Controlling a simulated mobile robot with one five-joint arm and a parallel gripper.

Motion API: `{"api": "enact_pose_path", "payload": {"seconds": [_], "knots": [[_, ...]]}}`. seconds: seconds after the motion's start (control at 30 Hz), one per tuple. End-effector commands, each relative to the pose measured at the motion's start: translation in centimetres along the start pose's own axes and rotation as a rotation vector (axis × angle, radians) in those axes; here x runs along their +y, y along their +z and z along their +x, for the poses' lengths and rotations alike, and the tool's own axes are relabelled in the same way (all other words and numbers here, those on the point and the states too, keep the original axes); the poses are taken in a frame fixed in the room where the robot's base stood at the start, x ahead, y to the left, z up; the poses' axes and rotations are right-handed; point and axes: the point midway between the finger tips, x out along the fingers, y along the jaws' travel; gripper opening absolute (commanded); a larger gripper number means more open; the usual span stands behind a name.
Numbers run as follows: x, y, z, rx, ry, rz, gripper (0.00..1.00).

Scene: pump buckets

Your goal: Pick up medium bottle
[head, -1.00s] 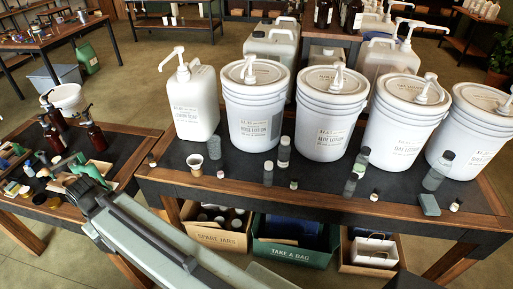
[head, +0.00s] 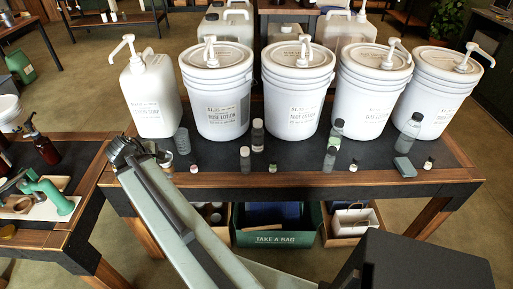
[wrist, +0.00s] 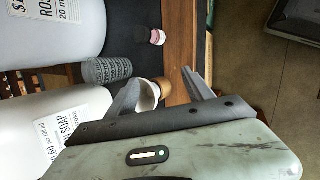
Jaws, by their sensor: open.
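Several small bottles stand on the dark table top, and I cannot tell for sure which is the medium one. My gripper (head: 124,150) is open and empty at the table's left front. In the wrist view my gripper (wrist: 160,78) has a white cup (wrist: 148,95) beyond its fingers.
A soap jug (head: 150,100) and several white pump buckets (head: 222,100) line the table's back. Small jars (head: 272,168) and a blue-grey block (head: 405,167) sit near the front edge. A green box (head: 270,240) lies below. A side table (head: 50,225) stands left.

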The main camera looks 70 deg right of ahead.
Motion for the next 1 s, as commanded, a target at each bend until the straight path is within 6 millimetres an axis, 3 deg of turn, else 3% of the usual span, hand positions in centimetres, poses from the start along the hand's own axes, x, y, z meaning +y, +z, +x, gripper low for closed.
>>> {"api": "enact_pose_path", "payload": {"seconds": [0.03, 0.1, 0.2, 0.3, 0.33, 0.4, 0.47, 1.0], "knots": [[2.2, 4.8, 3.6, -0.088, 0.049, -0.087, 0.6], [5.2, 11.6, 6.3, -0.222, 0.097, -0.244, 0.6], [8.0, 20.9, 9.0, -0.417, 0.106, -0.466, 0.6], [9.3, 27.5, 10.0, -0.559, 0.073, -0.636, 0.6], [9.5, 28.8, 10.1, -0.588, 0.062, -0.674, 0.6], [9.9, 30.8, 10.2, -0.635, 0.041, -0.735, 0.6], [10.0, 31.7, 10.2, -0.654, 0.031, -0.761, 0.6], [11.1, 33.5, 13.3, -0.656, 0.031, -0.767, 0.6]]}}
